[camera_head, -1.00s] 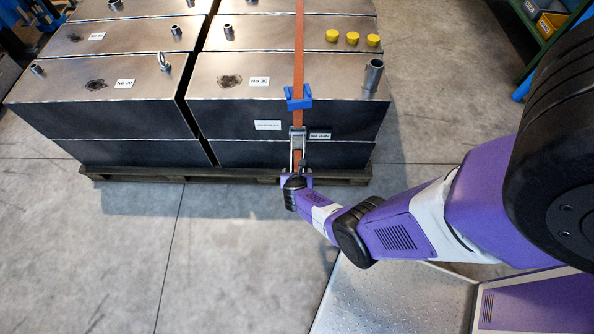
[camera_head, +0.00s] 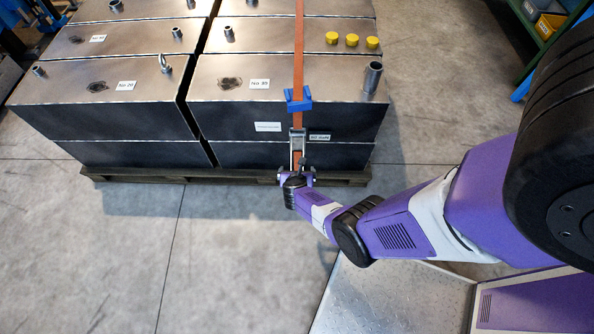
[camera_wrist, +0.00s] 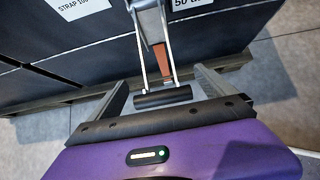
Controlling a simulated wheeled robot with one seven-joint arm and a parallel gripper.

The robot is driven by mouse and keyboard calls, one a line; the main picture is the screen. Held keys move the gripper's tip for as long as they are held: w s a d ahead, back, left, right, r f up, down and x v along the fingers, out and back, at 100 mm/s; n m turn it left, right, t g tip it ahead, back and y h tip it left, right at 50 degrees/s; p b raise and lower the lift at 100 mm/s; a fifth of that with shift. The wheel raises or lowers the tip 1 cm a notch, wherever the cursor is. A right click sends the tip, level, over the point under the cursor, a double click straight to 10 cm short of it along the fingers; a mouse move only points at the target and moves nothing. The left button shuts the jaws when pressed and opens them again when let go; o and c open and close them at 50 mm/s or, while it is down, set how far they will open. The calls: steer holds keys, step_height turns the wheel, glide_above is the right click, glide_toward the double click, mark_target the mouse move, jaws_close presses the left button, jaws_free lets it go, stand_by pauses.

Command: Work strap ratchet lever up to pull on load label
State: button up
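The orange strap (camera_head: 299,55) runs over the metal boxes and down the front face through a blue corner guard (camera_head: 298,101). Below it hangs the metal ratchet (camera_head: 297,140); its lever ends in a black crossbar (camera_wrist: 163,97) in the wrist view. My gripper (camera_wrist: 160,80) is open, one finger on each side of the lever end, with gaps visible between fingers and bar. In the head view my gripper (camera_head: 297,176) is just below the ratchet. A white label (camera_head: 267,127) is left of the ratchet and a "50 da.." label (camera_wrist: 190,3) is to its right, partly cut off.
The boxes stand on a dark pallet (camera_head: 140,174). Yellow caps (camera_head: 352,38) and a pipe stub (camera_head: 373,77) are on top at the right. The concrete floor (camera_head: 240,260) in front is clear. A green shelf (camera_head: 545,40) stands at the upper right.

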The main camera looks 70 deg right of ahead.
steer(key=shift+a, duration=0.15)
steer(key=p+v, duration=0.5)
steer(key=v, duration=0.2)
steer(key=shift+s+a+r+p, duration=0.15)
steer(key=shift+a+r+p, duration=0.05)
steer(key=shift+r+p, duration=0.1)
stand_by(0.4)
